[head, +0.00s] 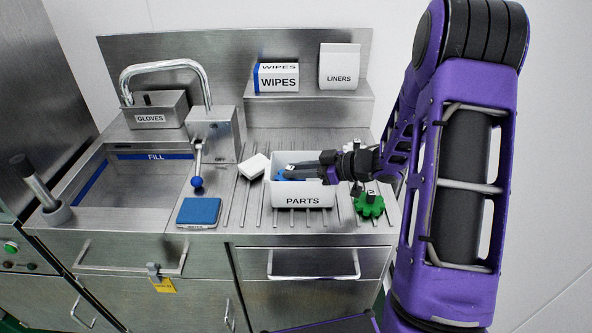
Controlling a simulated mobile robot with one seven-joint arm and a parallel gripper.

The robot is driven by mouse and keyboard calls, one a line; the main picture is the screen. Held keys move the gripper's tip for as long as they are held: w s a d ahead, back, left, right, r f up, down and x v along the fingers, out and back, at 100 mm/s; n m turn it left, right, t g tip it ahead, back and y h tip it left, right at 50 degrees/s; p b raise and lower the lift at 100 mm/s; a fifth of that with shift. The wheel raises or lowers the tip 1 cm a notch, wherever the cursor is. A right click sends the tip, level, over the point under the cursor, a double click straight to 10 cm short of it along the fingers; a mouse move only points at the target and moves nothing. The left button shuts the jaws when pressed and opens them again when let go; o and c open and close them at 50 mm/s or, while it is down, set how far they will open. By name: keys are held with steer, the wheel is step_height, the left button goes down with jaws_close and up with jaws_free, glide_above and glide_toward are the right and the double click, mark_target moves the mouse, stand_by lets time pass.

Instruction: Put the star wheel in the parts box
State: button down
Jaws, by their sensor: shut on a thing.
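The white parts box (303,201), labelled PARTS, stands on the ribbed steel drainboard. My gripper (289,171) reaches in from the right over the box, with its fingertips at the left part of the box opening. It is shut on a blue part (281,176), which is mostly hidden by the fingers and the box wall; its full shape and whether it touches the box floor cannot be told. A green toothed, star-like wheel (369,206) with a dark knob lies on the drainboard just right of the box, apart from my gripper.
A white block (254,166) leans close to the box's left side. A blue pad (199,212) lies left of the box. A blue-knobbed lever (197,182), faucet (165,66) and sink basin (110,195) are further left. WIPES (277,78) and LINERS (339,67) boxes stand on the back shelf.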

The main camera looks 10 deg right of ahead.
steer(key=shift+s+f, duration=0.2)
steer(key=shift+f, duration=0.5)
steer(key=c, duration=1)
jaws_free()
steer(key=shift+s+f, duration=0.1)
steer(key=shift+r, duration=0.4)
steer(key=v, duration=0.4)
steer(key=p+v, duration=0.1)
steer(key=v, duration=0.3)
steer(key=r+v, duration=0.1)
steer(key=v, duration=0.3)
steer(key=shift+w, duration=0.3)
steer(key=shift+w, duration=0.1)
